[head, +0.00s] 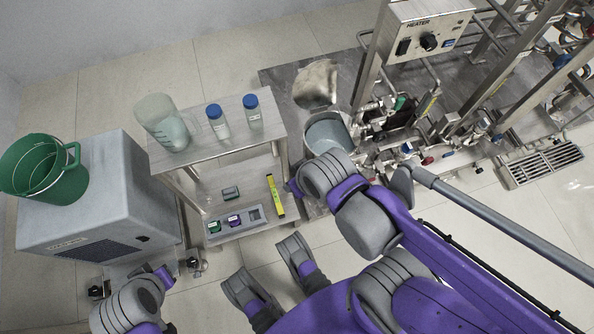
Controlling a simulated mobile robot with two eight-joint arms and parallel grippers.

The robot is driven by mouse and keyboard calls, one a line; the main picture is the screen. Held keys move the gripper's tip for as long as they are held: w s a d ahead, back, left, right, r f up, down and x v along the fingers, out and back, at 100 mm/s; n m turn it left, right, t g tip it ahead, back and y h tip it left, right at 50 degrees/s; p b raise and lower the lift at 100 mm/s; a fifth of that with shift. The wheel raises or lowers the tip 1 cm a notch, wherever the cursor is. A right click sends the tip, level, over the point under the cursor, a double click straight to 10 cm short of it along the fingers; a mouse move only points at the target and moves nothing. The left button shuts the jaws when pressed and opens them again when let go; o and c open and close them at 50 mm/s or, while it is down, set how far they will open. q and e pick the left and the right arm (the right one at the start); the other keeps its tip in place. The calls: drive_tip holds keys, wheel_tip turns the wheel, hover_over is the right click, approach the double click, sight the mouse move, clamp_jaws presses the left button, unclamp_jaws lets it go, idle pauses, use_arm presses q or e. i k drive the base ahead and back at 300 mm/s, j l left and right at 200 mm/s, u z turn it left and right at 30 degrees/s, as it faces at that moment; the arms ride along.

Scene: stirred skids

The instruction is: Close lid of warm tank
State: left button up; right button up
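The warm tank (328,135) is a round steel vessel with its top open, standing by the skid under the HEATER box. Its lid (317,84) is a shiny steel disc, raised and tilted back behind the tank's opening. My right arm reaches in from the lower right, and its wrist covers the tank's near side. Only a purple bit of my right gripper (295,188) seems to show left of the wrist; its fingers are hidden. My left arm is low at the left, far from the tank, with a purple end (164,274) partly showing; its fingers are not clear.
A steel cart (240,141) left of the tank holds a beaker (163,124) and two blue-capped bottles (217,123). A grey chiller box (105,200) carries a green bucket (50,175). The HEATER box (425,32), pipes and valves crowd the tank's right side.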

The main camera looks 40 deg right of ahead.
sight(314, 88)
drive_tip(key=z, duration=1.7)
